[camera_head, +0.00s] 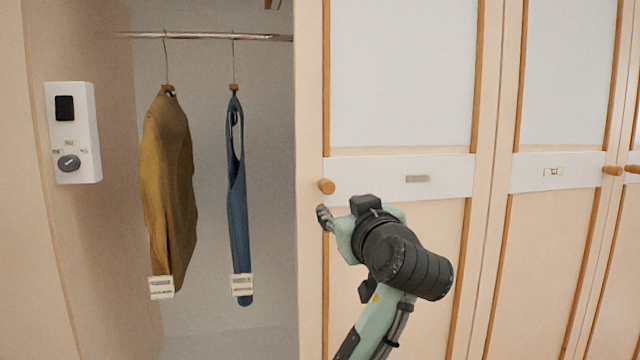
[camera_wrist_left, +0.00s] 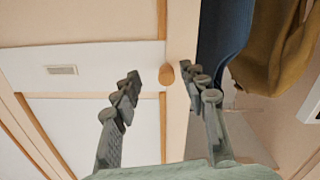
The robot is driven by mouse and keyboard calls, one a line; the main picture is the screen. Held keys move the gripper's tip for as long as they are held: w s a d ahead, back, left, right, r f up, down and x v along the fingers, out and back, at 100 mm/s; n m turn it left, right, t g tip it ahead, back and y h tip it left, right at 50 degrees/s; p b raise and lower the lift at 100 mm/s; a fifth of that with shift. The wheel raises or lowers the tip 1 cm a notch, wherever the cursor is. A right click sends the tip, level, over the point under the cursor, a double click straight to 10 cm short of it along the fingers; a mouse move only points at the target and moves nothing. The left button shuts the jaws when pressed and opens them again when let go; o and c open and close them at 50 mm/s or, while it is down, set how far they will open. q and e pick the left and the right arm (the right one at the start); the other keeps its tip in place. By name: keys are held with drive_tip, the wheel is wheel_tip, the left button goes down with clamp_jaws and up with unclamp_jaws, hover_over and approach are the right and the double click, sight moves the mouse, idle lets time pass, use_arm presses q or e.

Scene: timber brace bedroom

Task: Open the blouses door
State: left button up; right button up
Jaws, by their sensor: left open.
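A pale wooden wardrobe door (camera_head: 400,250) with white panels stands closed right of an open compartment. A round wooden knob (camera_head: 326,186) sits at its left edge, and a small label plate (camera_head: 417,178) is on its white band; I cannot read the label. My left gripper (camera_head: 325,217) is just below and in front of the knob in the head view. In the left wrist view its open fingers (camera_wrist_left: 166,84) lie either side of the knob (camera_wrist_left: 167,75), near the fingertips, with no clear contact. My right gripper is not in view.
The open compartment holds a mustard top (camera_head: 170,190) and a blue garment (camera_head: 237,200) on a rail (camera_head: 200,36), both tagged. A white box with a dial (camera_head: 73,132) is on the left wall. Another closed door (camera_head: 545,250) with a labelled band stands to the right.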

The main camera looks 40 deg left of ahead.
sight(329, 187)
use_arm(q)
drive_tip(key=r, duration=0.1)
drive_tip(key=a+r+n, duration=0.1)
drive_tip(key=shift+s+r+y, duration=0.15)
drive_tip(key=shift+r+y, duration=0.2)
drive_tip(key=shift+y, duration=0.05)
drive_tip(key=p+x, duration=0.1)
drive_tip(key=x, duration=0.6)
drive_tip(key=shift+f, duration=0.1)
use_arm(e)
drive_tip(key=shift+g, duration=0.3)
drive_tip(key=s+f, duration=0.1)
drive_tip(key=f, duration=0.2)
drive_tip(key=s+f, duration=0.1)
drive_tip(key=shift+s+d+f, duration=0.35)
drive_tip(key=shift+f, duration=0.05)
use_arm(q)
drive_tip(key=shift+c, duration=0.2)
clamp_jaws()
